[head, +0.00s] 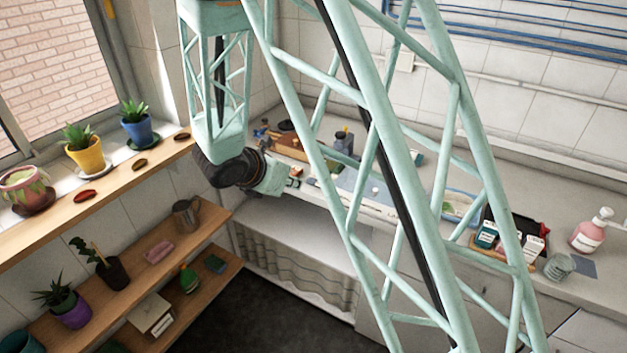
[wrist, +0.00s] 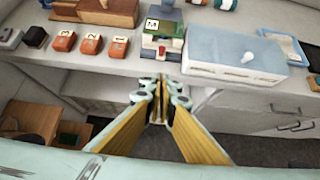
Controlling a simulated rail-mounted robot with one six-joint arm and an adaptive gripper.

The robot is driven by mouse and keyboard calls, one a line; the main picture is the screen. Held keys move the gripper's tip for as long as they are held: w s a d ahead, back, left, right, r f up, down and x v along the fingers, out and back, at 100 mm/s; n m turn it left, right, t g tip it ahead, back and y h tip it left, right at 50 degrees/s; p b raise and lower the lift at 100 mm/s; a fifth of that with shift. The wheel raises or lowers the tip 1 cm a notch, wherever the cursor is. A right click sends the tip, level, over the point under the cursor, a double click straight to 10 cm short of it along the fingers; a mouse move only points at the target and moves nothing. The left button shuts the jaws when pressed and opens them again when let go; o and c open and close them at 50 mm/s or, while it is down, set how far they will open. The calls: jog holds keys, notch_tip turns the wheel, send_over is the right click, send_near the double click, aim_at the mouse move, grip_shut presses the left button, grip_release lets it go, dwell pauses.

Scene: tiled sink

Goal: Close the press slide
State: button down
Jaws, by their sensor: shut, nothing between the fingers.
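A small green device (wrist: 164,28) stands at the counter's front edge in the wrist view, with a white "7.4" label and a small red part at its front. It looks like the press, but which part is its slide, and how far that is out, I cannot tell. My gripper (wrist: 158,88) is shut and empty, with its tips below and in front of the device in the picture. A gap to the device shows. In the head view, my gripper end (head: 272,179) is near the counter's left front edge. The device cannot be made out clearly there.
A pale blue-topped box (wrist: 232,55) with a white knob stands right of the device. Numbered orange blocks (wrist: 90,44) and a wooden block (wrist: 108,12) lie left. A pink soap bottle (head: 590,232) stands far right. Wooden shelves (head: 165,250) with plants are at left.

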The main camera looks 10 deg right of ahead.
jog(key=shift+w+d+f, duration=0.1)
jog(key=b, duration=0.1)
send_near(319, 182)
notch_tip(319, 182, down, 4)
jog(key=shift+w+d, duration=1.35)
jog(key=shift+w, duration=0.1)
